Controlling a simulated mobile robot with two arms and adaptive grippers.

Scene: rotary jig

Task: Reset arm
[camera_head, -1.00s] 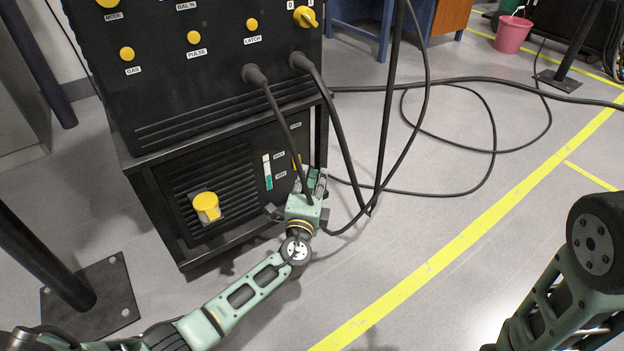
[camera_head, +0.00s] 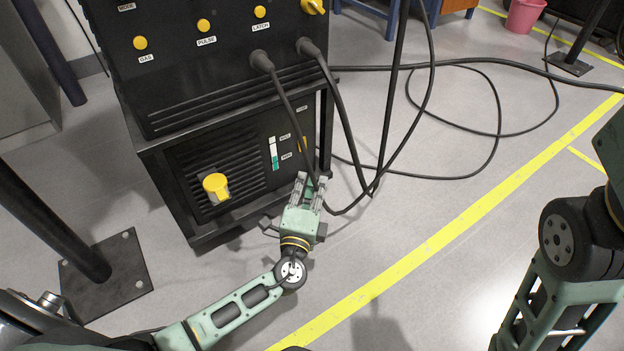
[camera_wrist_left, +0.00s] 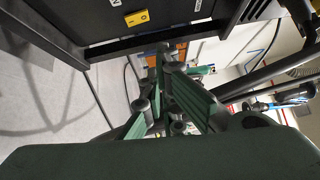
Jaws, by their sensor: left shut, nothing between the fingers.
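My left gripper (camera_head: 311,182) reaches in from the lower left in the head view, in front of the lower right corner of a black machine cabinet (camera_head: 190,130). Its fingers point up toward the cabinet front and the hanging cables, and they are shut with nothing held. In the left wrist view the fingers (camera_wrist_left: 172,90) show in the middle, with the cabinet's frame behind them. My right arm shows at the right edge of the head view, but its gripper is out of the picture.
Black cables (camera_head: 345,145) hang from the cabinet and loop over the floor on the right. A yellow knob (camera_head: 216,186) sticks out of the cabinet's lower front. A dark post on a base plate (camera_head: 118,285) stands at left. A yellow line (camera_head: 440,238) crosses open floor.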

